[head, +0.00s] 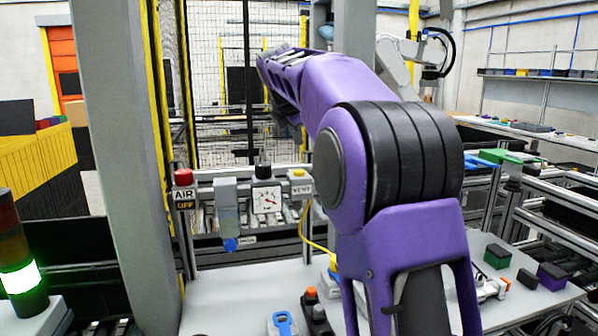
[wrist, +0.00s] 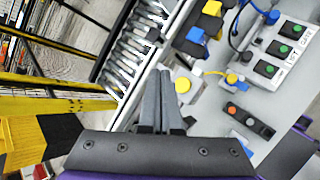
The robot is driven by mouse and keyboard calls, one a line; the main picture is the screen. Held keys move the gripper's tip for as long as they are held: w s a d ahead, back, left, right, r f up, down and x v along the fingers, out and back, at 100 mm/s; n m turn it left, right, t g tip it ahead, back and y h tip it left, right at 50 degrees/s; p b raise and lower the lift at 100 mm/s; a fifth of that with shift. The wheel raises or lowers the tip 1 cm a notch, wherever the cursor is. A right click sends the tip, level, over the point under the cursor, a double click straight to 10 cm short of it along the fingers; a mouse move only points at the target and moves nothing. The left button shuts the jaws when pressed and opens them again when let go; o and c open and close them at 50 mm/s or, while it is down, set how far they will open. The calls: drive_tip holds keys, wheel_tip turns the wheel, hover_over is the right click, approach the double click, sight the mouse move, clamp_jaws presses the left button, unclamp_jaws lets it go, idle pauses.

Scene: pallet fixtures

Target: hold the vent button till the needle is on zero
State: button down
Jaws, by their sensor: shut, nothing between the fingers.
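The vent button (head: 299,172) is a yellow cap on a pale box marked VENT, on the rail at the back of the bench. In the wrist view the yellow vent button (wrist: 183,85) shows just right of my fingertips. The white square gauge (head: 267,201) stands left of the vent box; its red needle shows, but its reading is too small to tell. My gripper (wrist: 166,74) is shut and empty, its fingers pointing up the picture. It appears apart from the button in the picture; the depth gap is unclear. The head view does not show my fingertips.
Left of the gauge are a filter with a blue bottom (head: 231,244) and a red AIR OFF button (head: 184,177). A yellow hose (head: 309,230) hangs below the vent box. A grey post (head: 115,150) stands left. A light tower (head: 22,277) glows green.

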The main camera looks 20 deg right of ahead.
sight(297, 172)
wheel_tip(297, 172, down, 5)
drive_tip(key=b, duration=0.3)
drive_tip(key=shift+f, duration=0.1)
idle(1.9)
drive_tip(key=shift+f, duration=0.25)
drive_tip(key=shift+f+b, duration=0.4)
drive_tip(key=shift+f, duration=0.25)
idle(3.9)
